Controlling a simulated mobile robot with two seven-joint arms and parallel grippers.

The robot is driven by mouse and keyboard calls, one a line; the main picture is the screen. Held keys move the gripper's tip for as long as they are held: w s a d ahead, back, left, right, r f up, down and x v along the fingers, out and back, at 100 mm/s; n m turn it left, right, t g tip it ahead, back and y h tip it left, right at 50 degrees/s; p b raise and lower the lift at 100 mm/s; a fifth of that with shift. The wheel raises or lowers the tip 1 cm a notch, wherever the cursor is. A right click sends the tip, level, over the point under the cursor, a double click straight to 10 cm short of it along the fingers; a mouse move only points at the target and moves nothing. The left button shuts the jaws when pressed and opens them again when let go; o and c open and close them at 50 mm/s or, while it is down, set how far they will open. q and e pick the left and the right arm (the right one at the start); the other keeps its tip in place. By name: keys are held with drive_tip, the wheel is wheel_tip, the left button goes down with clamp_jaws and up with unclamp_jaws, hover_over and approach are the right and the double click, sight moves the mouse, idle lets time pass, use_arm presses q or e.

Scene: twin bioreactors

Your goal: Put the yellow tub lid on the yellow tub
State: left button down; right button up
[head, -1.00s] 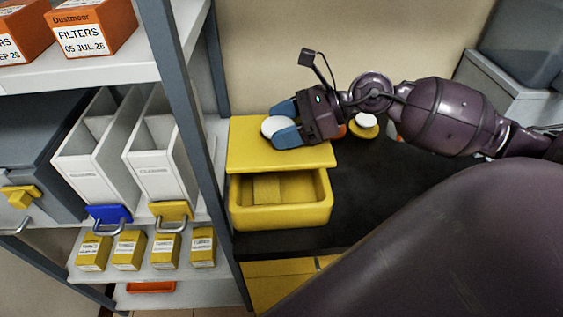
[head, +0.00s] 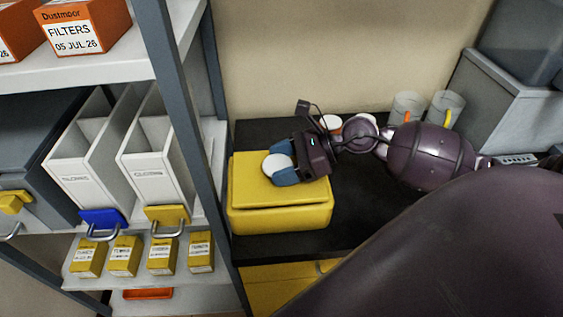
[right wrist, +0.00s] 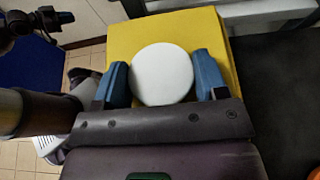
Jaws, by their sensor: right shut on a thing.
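The yellow tub lid (head: 247,190) is a flat yellow panel with a round white knob (head: 277,166). It lies over the yellow tub (head: 280,220) and covers its opening. Any small gap at the back is hidden. My right gripper (head: 284,171) is shut on the knob from the right. The right wrist view shows the knob (right wrist: 163,75) between the two blue fingers, with the lid (right wrist: 180,28) behind it. My left gripper (right wrist: 50,22) appears only partly, at the top left of the right wrist view, away from the lid.
The tub stands on a black worktop (head: 350,220), close to the shelf's grey post (head: 190,120). White bins (head: 160,170) and small yellow boxes (head: 161,255) stand on the shelves at left. Clear beakers (head: 445,108) and a white-topped container (head: 330,122) stand behind my right arm.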

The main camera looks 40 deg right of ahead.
drive_tip(key=shift+f, duration=0.1)
drive_tip(key=o, duration=1)
drive_tip(key=shift+c, duration=0.2)
drive_tip(key=shift+r, duration=0.2)
drive_tip(key=shift+s+d, duration=0.15)
drive_tip(key=shift+d, duration=0.15)
drive_tip(key=v, duration=1.1)
drive_tip(key=shift+r, duration=0.15)
drive_tip(key=shift+d, duration=0.1)
drive_tip(key=shift+s, duration=0.1)
